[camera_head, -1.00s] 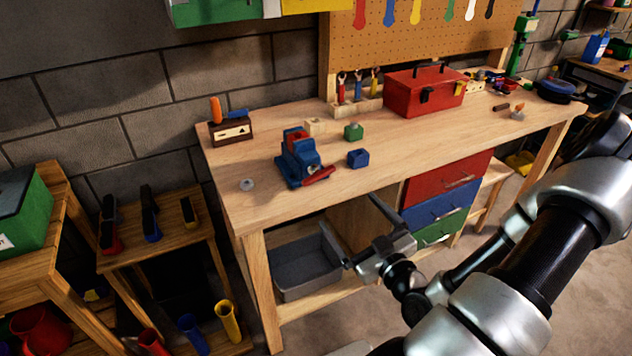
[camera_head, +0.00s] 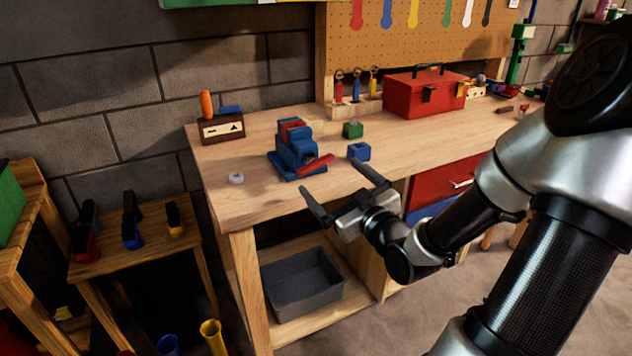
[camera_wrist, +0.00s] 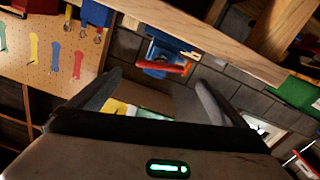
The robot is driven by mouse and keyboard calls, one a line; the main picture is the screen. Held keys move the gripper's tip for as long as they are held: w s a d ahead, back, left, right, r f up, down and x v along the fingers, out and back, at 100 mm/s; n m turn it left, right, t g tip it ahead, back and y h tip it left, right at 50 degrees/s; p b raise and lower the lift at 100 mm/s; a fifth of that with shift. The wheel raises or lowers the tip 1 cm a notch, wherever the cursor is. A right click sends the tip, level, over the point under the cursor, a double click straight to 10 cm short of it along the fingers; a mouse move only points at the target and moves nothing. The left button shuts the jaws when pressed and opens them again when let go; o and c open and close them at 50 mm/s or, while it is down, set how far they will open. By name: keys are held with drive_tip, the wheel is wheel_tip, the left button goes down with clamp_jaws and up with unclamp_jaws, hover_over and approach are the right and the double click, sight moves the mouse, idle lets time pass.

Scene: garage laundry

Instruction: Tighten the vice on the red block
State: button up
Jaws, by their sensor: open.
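The blue vice (camera_head: 294,149) stands on the workbench near its front left part. The red block (camera_head: 291,128) sits at the top of the vice, between its jaws as far as I can tell. The red handle (camera_head: 316,165) sticks out at the vice's front right. In the wrist view the vice (camera_wrist: 163,53) and its red handle (camera_wrist: 165,67) show beyond my fingers, near the top middle. My gripper (camera_head: 343,193) is open and empty, in front of the bench edge, to the lower right of the handle and apart from it.
A blue block (camera_head: 358,151) and a green block (camera_head: 352,130) lie right of the vice. A grey round piece (camera_head: 236,178) lies to its left. A red toolbox (camera_head: 425,94) stands farther back. A grey bin (camera_head: 303,283) sits on the shelf below. The bench (camera_head: 255,201) is clear before the vice.

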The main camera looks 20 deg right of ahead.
sight(319, 167)
drive_tip(key=w+b, duration=0.1)
drive_tip(key=w, duration=0.7)
drive_tip(key=shift+w+a+b, duration=0.15)
drive_tip(key=shift+w+b, duration=0.15)
drive_tip(key=shift+w, duration=0.1)
drive_tip(key=c, duration=1)
drive_tip(key=shift+c, duration=0.2)
drive_tip(key=shift+p, duration=0.3)
drive_tip(key=shift+r+m+p, duration=0.15)
drive_tip(key=shift+m+p, duration=0.7)
drive_tip(key=shift+m, duration=0.15)
drive_tip(key=m+p, duration=0.3)
drive_tip(key=m, duration=0.1)
drive_tip(key=shift+m+p, duration=0.3)
drive_tip(key=shift+p, duration=0.05)
drive_tip(key=m+p, duration=0.3)
drive_tip(key=m, duration=0.1)
drive_tip(key=shift+f, duration=0.25)
drive_tip(key=shift+d+f+m+p, duration=0.1)
drive_tip(key=shift+m+p, duration=0.2)
drive_tip(key=shift+m, duration=0.35)
drive_tip(key=shift+d+f+m+p, duration=0.1)
drive_tip(key=shift+m+p, duration=0.2)
drive_tip(key=shift+m, duration=0.35)
